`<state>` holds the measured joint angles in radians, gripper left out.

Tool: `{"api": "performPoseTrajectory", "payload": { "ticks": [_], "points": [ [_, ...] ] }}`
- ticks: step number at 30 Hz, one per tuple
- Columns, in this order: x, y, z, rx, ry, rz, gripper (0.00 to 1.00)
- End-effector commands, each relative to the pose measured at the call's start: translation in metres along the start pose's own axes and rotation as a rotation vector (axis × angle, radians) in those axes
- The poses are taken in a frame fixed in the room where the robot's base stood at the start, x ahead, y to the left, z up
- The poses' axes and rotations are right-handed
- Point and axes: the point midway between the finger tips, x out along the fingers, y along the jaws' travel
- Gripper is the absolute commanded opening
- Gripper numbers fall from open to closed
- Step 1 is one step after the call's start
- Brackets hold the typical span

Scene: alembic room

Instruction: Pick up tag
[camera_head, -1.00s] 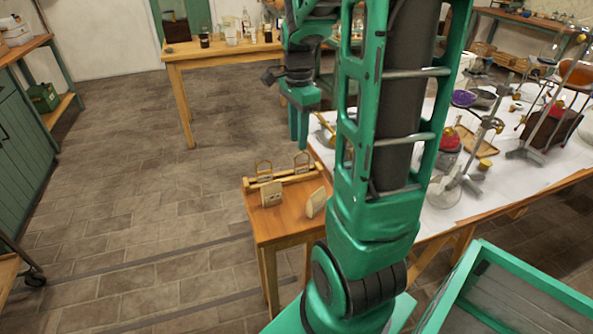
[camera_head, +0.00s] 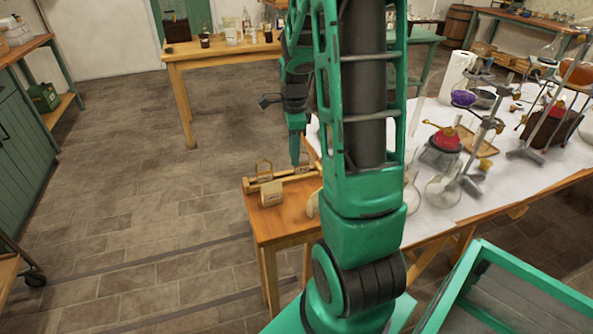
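Several pale wooden tags are on a small wooden side table. One tag (camera_head: 271,194) stands on the table in front of a low wooden rack (camera_head: 285,179). A second tag (camera_head: 312,205) is to its right, partly hidden behind my arm. A third tag (camera_head: 264,171) with a pointed loop is at the left of the rack. My gripper (camera_head: 295,163) points down over the right part of the rack, where another tag is mostly hidden. Its fingers overlap in this view, so I cannot tell their gap or any contact.
The side table (camera_head: 278,226) adjoins a long white-topped table (camera_head: 470,205) crowded with glassware and stands. A wooden table (camera_head: 222,52) with bottles is behind. Open floor (camera_head: 140,190) lies to the left. A green-framed box (camera_head: 500,300) is at lower right.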

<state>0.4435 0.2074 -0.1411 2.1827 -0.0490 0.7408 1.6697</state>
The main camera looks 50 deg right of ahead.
Motion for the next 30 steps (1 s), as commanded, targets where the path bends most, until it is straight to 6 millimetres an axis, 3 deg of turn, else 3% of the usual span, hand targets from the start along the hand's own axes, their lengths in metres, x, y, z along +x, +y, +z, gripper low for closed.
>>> {"api": "performPoseTrajectory", "payload": {
  "ticks": [6, 16, 19, 20, 30],
  "points": [
    [0.030, 0.003, 0.000, 0.000, 0.001, 0.005, 0.27],
    [0.035, 0.003, 0.000, 0.000, 0.000, 0.001, 0.27],
    [0.035, 0.003, 0.000, 0.000, 0.000, 0.001, 0.04],
    [0.035, 0.003, 0.000, 0.000, 0.000, 0.001, 0.00],
    [0.035, 0.002, 0.000, 0.000, 0.000, -0.002, 0.00]
  ]
}}
